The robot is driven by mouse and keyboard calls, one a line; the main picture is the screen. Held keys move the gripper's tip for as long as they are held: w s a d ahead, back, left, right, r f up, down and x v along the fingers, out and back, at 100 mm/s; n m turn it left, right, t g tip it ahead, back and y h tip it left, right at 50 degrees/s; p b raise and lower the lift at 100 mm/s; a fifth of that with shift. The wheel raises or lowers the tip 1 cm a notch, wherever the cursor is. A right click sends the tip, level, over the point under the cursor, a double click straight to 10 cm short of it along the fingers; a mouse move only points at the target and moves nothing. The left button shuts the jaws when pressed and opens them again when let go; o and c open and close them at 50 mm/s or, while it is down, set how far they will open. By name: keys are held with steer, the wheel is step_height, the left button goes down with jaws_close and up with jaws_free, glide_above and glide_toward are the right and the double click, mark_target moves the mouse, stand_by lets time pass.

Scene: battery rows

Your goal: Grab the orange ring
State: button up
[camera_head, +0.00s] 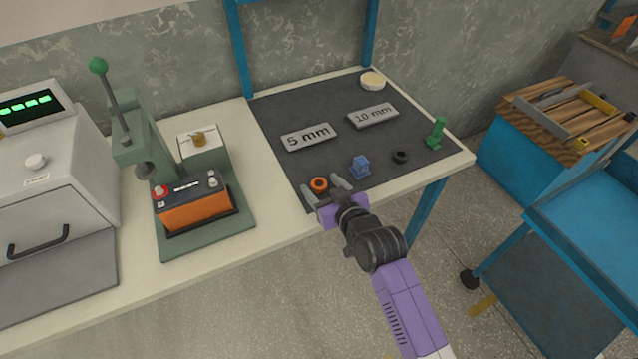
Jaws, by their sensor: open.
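The orange ring (318,185) lies flat on the dark grey mat (285,105), near the mat's front left edge. My gripper (324,188) is open, with its two grey fingers reaching toward the ring from the front of the table. The ring shows between the fingers, close to their tips. I cannot tell from this view whether a finger touches it or how high the fingers are above the mat.
A blue part (360,167), a black ring (400,157) and a green part (436,133) stand right of the gripper. Plates marked 5 mm (308,137) and 10 mm (373,116) lie behind. A green press (140,140) with an orange battery (195,208) stands left.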

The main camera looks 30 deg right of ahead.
steer(key=shift+w+f, duration=0.1)
steer(key=shift+w, duration=0.15)
jaws_close()
